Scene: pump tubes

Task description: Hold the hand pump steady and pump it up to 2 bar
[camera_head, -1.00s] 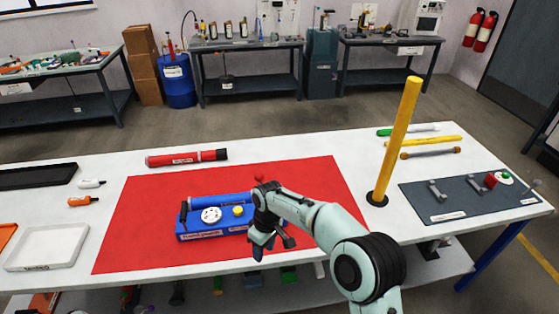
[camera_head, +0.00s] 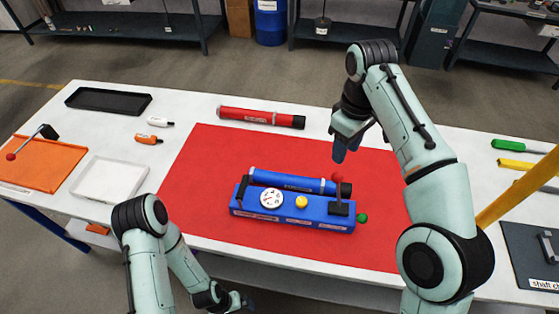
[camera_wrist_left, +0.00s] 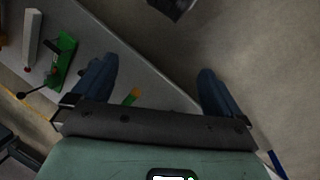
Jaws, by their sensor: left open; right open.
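The hand pump (camera_head: 290,214) is a blue block on the red mat (camera_head: 212,160). It has a white round gauge (camera_head: 271,198), a yellow button (camera_head: 301,202), a lever with a red knob (camera_head: 339,179) and a green knob (camera_head: 362,218). A blue tube (camera_head: 287,180) lies along its back. My right gripper (camera_head: 342,150) is open and empty, raised above and behind the pump's right end, pointing down. My left gripper (camera_head: 240,303) is low at the table's front edge, partly cut off; the left wrist view shows its fingers (camera_wrist_left: 155,90) wide apart and empty.
A red tube (camera_head: 262,118) lies behind the mat. A yellow post (camera_head: 520,188) stands right. Mat left of the pump is clear.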

